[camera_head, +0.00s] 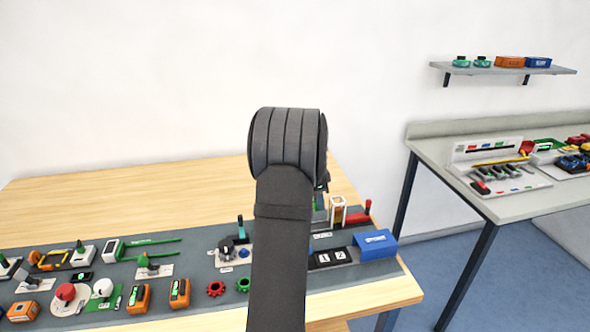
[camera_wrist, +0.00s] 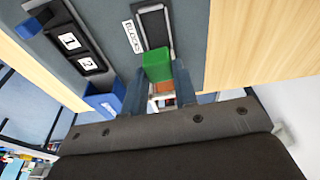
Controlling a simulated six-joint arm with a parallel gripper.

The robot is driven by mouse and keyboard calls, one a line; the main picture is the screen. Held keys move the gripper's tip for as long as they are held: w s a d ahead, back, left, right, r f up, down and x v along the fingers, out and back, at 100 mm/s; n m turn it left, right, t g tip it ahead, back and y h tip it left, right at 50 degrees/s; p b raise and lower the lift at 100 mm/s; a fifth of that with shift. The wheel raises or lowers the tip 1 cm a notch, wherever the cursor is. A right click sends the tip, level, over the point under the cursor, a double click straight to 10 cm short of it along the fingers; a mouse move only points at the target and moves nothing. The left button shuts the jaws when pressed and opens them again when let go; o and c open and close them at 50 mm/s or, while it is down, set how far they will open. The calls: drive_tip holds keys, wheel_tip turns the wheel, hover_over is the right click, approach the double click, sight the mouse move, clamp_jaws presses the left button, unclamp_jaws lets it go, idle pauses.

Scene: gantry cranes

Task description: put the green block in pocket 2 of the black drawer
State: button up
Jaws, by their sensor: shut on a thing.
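The green block (camera_wrist: 157,66) is in the wrist view, between the two fingers of my gripper (camera_wrist: 158,80), which is shut on it. The block appears below the black tray marked BLOCKS (camera_wrist: 153,30); its height above the mat is hard to judge. The black drawer (camera_wrist: 92,63) is to the upper left in the wrist view, with pockets labelled 1 and 2; pocket 2 (camera_wrist: 88,64) looks empty. The drawer also shows in the head view (camera_head: 330,257), right of my arm. My gripper and the block are hidden behind my arm there.
A blue box (camera_head: 377,245) stands right of the drawer and also shows in the wrist view (camera_wrist: 105,98). A red-handled lever (camera_head: 367,208) and a small frame (camera_head: 338,211) stand behind the drawer. Various devices crowd the mat to the left. The rear wooden tabletop (camera_head: 120,205) is clear.

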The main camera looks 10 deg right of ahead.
drive_tip(key=a+n, duration=0.2)
drive_tip(key=a, duration=0.2)
drive_tip(key=a+n, duration=0.2)
drive_tip(key=a, duration=0.3)
drive_tip(key=a+n+t, duration=0.1)
drive_tip(key=a+n, duration=0.2)
drive_tip(key=a, duration=0.1)
drive_tip(key=shift+s+a+f+y, duration=0.15)
drive_tip(key=shift+s+y, duration=0.05)
drive_tip(key=shift+y, duration=0.1)
drive_tip(key=s+a+n, duration=0.3)
drive_tip(key=a, duration=0.3)
drive_tip(key=s+d+m+g+y, duration=0.15)
drive_tip(key=s+d+m, duration=0.35)
drive_tip(key=d+m, duration=0.75)
drive_tip(key=s+d+m+g, duration=0.2)
drive_tip(key=s+d+m, duration=0.4)
drive_tip(key=d+m, duration=0.7)
drive_tip(key=shift+w+a+f+m, duration=0.1)
drive_tip(key=shift+a+f+m, duration=0.4)
drive_tip(key=shift+f, duration=0.3)
drive_tip(key=shift+a+f+m, duration=0.55)
drive_tip(key=shift+f, duration=0.25)
drive_tip(key=shift+w+a+f+m, duration=0.1)
drive_tip(key=shift+a+f+m, duration=0.4)
drive_tip(key=shift+f, duration=0.3)
drive_tip(key=shift+f, duration=0.75)
drive_tip(key=o, duration=1)
drive_tip(key=shift+r, duration=0.1)
